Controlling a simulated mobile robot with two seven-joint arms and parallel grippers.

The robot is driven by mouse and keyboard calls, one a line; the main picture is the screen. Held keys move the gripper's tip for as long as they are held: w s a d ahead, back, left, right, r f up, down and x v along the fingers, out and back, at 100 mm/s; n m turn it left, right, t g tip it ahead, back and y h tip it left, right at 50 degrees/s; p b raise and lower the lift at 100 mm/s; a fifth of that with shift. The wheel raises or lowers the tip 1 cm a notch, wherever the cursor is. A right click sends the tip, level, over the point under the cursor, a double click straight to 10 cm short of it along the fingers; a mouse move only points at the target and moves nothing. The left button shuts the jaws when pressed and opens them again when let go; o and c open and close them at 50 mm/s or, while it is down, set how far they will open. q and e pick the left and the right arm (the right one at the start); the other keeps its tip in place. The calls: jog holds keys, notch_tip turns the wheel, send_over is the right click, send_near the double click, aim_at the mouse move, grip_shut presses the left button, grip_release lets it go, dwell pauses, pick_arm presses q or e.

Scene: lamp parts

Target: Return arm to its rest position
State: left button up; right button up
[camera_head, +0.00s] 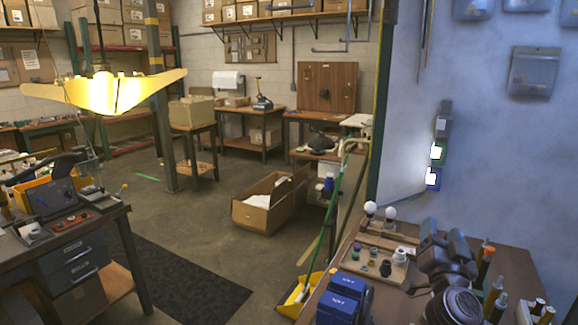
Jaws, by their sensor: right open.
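My right gripper (441,246) is a dark grey shape over the right-hand workbench, with my right arm coming up from the bottom right. It is open, and I see nothing held in it. It is beside a wooden parts tray (394,270). White round bulbs (370,208) stand at the back of the tray, with small dark, green and white lamp parts (386,268) in front. Part of the bench behind my arm is hidden. My left gripper is not in view.
Blue boxes (345,299) stand at the bench's front left. Several dark, orange-topped bottles (486,266) stand close to the right of my arm. A blue-grey wall (480,150) rises behind the bench. A green-handled broom (333,210) and a cardboard box (268,203) are at the left.

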jog(key=s+a+r+n+t+y, duration=0.1)
jog(key=s+a+n+t+y, duration=0.2)
jog(key=a+n+y, duration=0.45)
notch_tip(320, 180, down, 8)
jog(key=s+a+n+g+y, duration=0.2)
jog(key=g+y, duration=0.1)
jog(key=y, duration=0.3)
jog(key=s+d+f+g+h, duration=0.2)
jog(key=s+f+g, duration=0.1)
jog(key=s+f, duration=0.4)
jog(key=s+d+f+g+h, duration=0.2)
jog(key=s+f, duration=0.6)
jog(key=f, duration=0.4)
jog(key=s+d+f+m+g+h, duration=0.1)
jog(key=s+d+f+g+h, duration=0.1)
jog(key=s+f, duration=0.6)
notch_tip(320, 180, down, 2)
jog(key=shift+g+h+b, duration=0.35)
jog(key=shift+g+h, duration=0.5)
jog(key=shift+g, duration=0.35)
